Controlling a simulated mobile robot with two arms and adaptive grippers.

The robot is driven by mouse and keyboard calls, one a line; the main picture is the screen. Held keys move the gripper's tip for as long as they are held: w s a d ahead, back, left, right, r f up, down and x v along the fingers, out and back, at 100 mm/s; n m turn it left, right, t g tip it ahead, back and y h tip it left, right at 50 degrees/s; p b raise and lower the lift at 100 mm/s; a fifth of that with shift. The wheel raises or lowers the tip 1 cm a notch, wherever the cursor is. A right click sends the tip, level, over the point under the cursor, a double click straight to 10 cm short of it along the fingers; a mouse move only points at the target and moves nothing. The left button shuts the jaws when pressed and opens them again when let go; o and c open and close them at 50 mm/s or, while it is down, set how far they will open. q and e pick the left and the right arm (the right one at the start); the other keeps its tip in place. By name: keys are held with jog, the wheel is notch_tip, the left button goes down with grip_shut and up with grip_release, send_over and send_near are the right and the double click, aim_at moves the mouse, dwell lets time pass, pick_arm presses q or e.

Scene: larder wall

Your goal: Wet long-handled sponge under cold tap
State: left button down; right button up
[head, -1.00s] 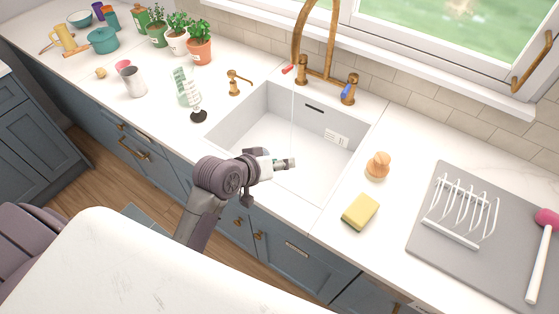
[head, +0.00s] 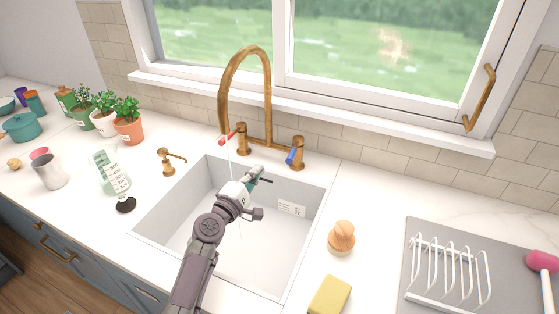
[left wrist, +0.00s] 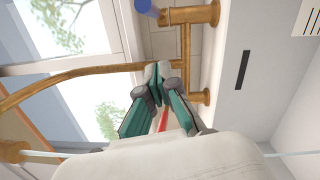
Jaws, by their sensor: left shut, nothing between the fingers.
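The brass tap (head: 265,75) stands behind the white sink, with a red lever (head: 228,136) and a blue lever (head: 292,155). A thin pale stream hangs from its spout into the sink. My left gripper (head: 262,175) is shut and empty over the back of the sink, below the two levers. In the left wrist view its fingertips (left wrist: 158,72) point at the tap base; the blue lever (left wrist: 146,7) is at the top, and the red lever (left wrist: 163,120) shows between the fingers. A long-handled sponge with a pink head (head: 541,262) lies on the grey mat at right. My right gripper is not in view.
The sink (head: 205,235) is otherwise empty. A wooden brush (head: 341,238) and a yellow sponge (head: 330,297) are right of it. A white rack (head: 445,275) stands on the grey mat (head: 415,240). A soap dispenser (head: 168,163) and potted plants (head: 128,125) are left.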

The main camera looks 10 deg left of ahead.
pick_arm(q)
jog(key=w+d+p, duration=0.1)
jog(key=w+d, duration=0.4)
jog(key=d, duration=0.2)
jog(key=shift+r, duration=0.35)
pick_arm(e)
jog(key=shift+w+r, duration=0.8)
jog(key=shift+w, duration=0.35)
pick_arm(q)
jog(key=shift+a+f, duration=0.1)
jog(key=shift+a, duration=0.05)
